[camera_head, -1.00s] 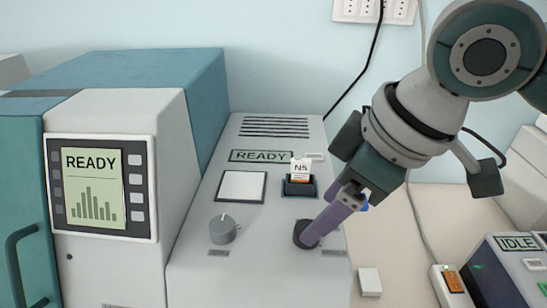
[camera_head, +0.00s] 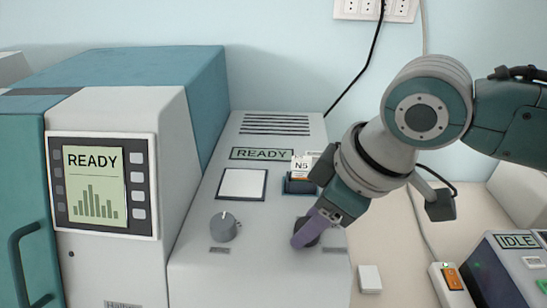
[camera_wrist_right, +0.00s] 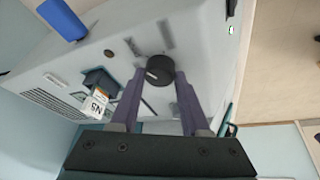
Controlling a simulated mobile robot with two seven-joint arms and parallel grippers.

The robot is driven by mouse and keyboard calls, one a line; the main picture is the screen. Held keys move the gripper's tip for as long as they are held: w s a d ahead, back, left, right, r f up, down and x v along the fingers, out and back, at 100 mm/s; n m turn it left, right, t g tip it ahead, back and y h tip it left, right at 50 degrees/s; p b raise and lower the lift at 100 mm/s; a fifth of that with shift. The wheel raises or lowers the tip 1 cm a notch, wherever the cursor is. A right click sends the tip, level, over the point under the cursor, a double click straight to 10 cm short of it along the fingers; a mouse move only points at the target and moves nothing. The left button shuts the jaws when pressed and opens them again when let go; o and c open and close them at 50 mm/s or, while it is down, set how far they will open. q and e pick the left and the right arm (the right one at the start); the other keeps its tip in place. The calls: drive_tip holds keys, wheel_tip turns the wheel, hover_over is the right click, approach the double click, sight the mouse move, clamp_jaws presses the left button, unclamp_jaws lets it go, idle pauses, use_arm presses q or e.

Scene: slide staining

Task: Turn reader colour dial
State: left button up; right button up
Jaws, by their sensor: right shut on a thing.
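The reader (camera_head: 260,265) is a pale grey console with a READY display. A dark round dial (camera_head: 315,226) is on its front right top, partly hidden behind my gripper. In the right wrist view this black dial (camera_wrist_right: 159,71) shows a white pointer mark. My right gripper (camera_head: 303,239) is shut on the dark dial, with one purple finger on each side of it. A lighter grey dial (camera_head: 223,227) sits apart at the left of the console. My left gripper is not in view.
A slide labelled N5 (camera_head: 300,166) stands in a dark slot close behind my right gripper. A white square pad (camera_head: 242,184) lies left of it. A tall instrument with a READY screen (camera_head: 92,187) stands left. An IDLE device (camera_head: 510,265) stands at right.

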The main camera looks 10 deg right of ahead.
clamp_jaws()
drive_tip(key=shift+a+r+m+p, duration=0.1)
drive_tip(key=shift+r+m+p, duration=0.1)
drive_tip(key=shift+m+p, duration=0.7)
drive_tip(key=m+h+p, duration=0.1)
drive_tip(key=m+p, duration=0.2)
drive_tip(key=shift+a+t+h+p, duration=0.15)
drive_tip(key=shift+t+h+p, duration=0.2)
drive_tip(key=shift+t+h, duration=0.05)
drive_tip(key=m+h+p, duration=0.1)
drive_tip(key=m, duration=0.2)
drive_tip(key=shift+f+p, duration=0.1)
drive_tip(key=shift+p, duration=0.2)
drive_tip(key=shift+a+f+m+h, duration=0.1)
drive_tip(key=shift+m+h, duration=0.8)
drive_tip(key=shift+m, duration=1.1)
